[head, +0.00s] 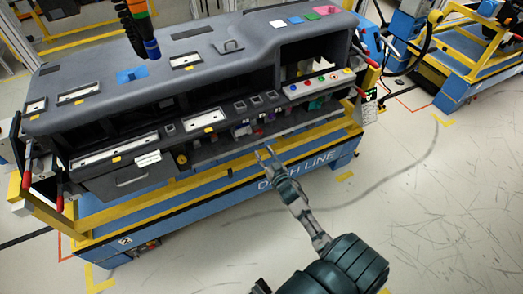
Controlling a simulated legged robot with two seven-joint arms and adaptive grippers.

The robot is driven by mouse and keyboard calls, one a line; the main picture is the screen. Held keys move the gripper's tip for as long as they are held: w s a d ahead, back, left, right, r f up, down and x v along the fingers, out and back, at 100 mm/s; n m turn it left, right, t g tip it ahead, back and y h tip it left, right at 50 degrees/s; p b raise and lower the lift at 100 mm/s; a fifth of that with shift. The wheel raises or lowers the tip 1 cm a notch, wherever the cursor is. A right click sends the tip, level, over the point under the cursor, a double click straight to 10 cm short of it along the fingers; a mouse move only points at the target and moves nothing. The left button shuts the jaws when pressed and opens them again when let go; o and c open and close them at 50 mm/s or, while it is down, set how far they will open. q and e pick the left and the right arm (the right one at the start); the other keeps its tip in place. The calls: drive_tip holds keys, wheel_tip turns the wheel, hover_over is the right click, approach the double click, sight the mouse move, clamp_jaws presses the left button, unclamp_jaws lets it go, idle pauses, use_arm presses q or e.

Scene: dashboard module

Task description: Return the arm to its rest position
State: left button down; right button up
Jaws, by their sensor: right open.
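My right arm comes in from the bottom of the head view, and its gripper (265,153) is open with its two fingers apart. Nothing shows between the fingers. The gripper appears in front of the lower edge of the grey dashboard module (225,60), near its middle; I cannot tell whether it touches anything. The dashboard rests on a blue and yellow cart (215,203) lettered "DASH LINE". My left gripper does not show.
An orange and black tool (138,28) hangs above the dashboard. Red-handled clamps (57,190) stand at the cart's left end. Another blue and yellow cart (458,75) stands at the upper right. The floor (430,200) at the right is clear.

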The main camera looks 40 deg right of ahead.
drive_tip(key=s+a+f+n+g+y, duration=0.1)
drive_tip(key=s+a+f+g, duration=0.25)
drive_tip(key=f, duration=0.55)
drive_tip(key=s+a+f+g, duration=0.2)
drive_tip(key=s+a+f, duration=0.15)
drive_tip(key=f, duration=0.55)
drive_tip(key=s+a+f+n+g+y, duration=0.1)
drive_tip(key=s+a+f+g, duration=0.2)
drive_tip(key=s+f, duration=0.35)
drive_tip(key=s+a+f+n+g+y, duration=0.1)
drive_tip(key=s+a+f+g, duration=0.2)
drive_tip(key=s+a+f, duration=0.3)
drive_tip(key=s+a+f+n+g+y, duration=0.1)
drive_tip(key=s+a+f+g, duration=0.3)
drive_tip(key=s+f, duration=0.7)
drive_tip(key=s+a, duration=0.2)
drive_tip(key=s, duration=0.3)
drive_tip(key=shift+s+f+n, duration=0.2)
drive_tip(key=shift+s+n, duration=0.1)
drive_tip(key=shift+g, duration=0.25)
